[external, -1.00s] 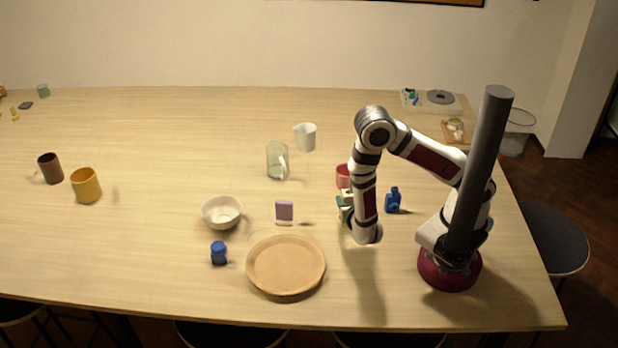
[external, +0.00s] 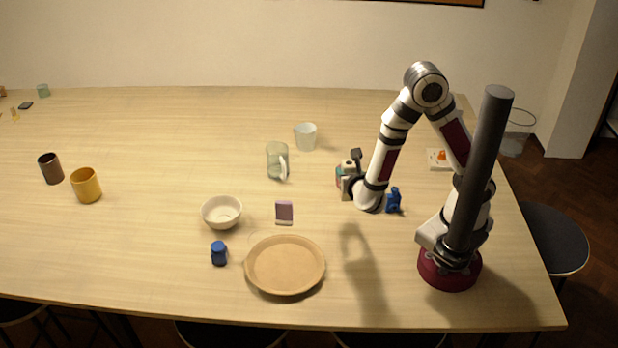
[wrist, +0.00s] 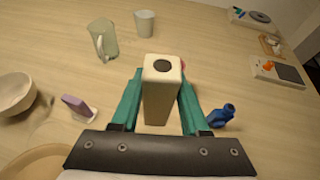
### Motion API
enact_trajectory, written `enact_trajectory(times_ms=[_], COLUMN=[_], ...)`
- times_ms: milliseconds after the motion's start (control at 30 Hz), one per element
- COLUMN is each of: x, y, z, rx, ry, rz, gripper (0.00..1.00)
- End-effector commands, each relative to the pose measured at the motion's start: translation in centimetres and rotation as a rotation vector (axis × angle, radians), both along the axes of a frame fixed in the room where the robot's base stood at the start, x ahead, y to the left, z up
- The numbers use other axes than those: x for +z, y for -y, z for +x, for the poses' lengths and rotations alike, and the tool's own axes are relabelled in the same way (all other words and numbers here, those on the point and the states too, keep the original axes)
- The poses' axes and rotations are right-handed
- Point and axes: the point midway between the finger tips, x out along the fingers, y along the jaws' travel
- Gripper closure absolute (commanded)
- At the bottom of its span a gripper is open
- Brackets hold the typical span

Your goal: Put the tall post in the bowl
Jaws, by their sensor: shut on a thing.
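The tall post (wrist: 162,95) is a cream square block with a dark round spot on its top. It stands upright between the teal fingers of my gripper (wrist: 160,100), which is shut on it. In the external view my gripper (external: 345,182) is right of the middle of the table, and the post (external: 348,167) is partly hidden by it. Whether the post's foot touches the table cannot be told. The bowl (external: 222,212) is white, empty and well to the left of my gripper; it also shows at the left edge of the wrist view (wrist: 14,95).
A purple block (external: 284,211) stands between bowl and gripper. A tan plate (external: 285,266) and a blue jar (external: 219,254) are in front. A glass jug (external: 277,160) and white cup (external: 305,137) are behind. A blue bottle (external: 393,200) is close right of my gripper.

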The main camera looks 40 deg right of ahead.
Motion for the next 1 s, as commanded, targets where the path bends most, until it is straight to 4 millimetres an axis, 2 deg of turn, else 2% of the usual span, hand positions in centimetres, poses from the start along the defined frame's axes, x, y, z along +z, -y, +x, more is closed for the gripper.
enact_trajectory(times_ms=[67,167,267,400,500,600,700,767,1000], x=[-0.3,-0.8,-1.0,-0.3,0.9,2.1,2.7,2.5,-1.8], y=[-1.0,-3.4,-6.5,-10.7,-12.9,-14.1,-14.8,-15.6,-22.7], z=[1.1,3.7,7.5,14.0,18.6,21.9,23.6,24.1,23.8], rx=[0.024,0.085,0.176,0.334,0.446,0.531,0.579,0.592,0.597], ry=[0.001,0.001,0.004,0.006,0.006,0.005,0.003,0.002,0.001], rz=[0.0,0.0,0.003,0.001,0.0,-0.001,-0.001,-0.002,0.0], gripper=[1.0,1.0,1.0,1.0,1.0,1.0,1.0,1.0,1.0])
